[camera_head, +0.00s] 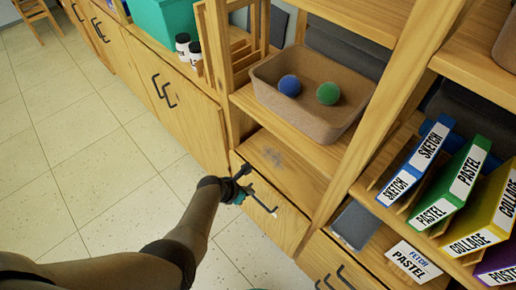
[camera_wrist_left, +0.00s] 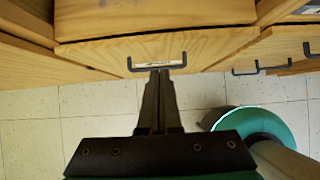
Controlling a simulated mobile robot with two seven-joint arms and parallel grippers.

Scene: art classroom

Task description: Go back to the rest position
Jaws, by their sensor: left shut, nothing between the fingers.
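My left gripper (camera_head: 245,177) is low in front of the wooden shelf unit, beside a drawer front (camera_head: 285,219) with a dark bar handle (camera_head: 264,202). In the left wrist view its two dark fingers (camera_wrist_left: 160,76) are together with nothing between them. The fingertips line up just below the middle of the handle (camera_wrist_left: 157,67). Whether they touch it I cannot tell. My right gripper is not in view.
A brown tray (camera_head: 268,99) with a blue ball (camera_head: 289,85) and a green ball (camera_head: 328,93) sits on the shelf above. Labelled binders (camera_head: 451,187) stand at the right. Wooden cabinets (camera_head: 170,85) run along the back left. The tiled floor (camera_head: 80,150) at the left is clear.

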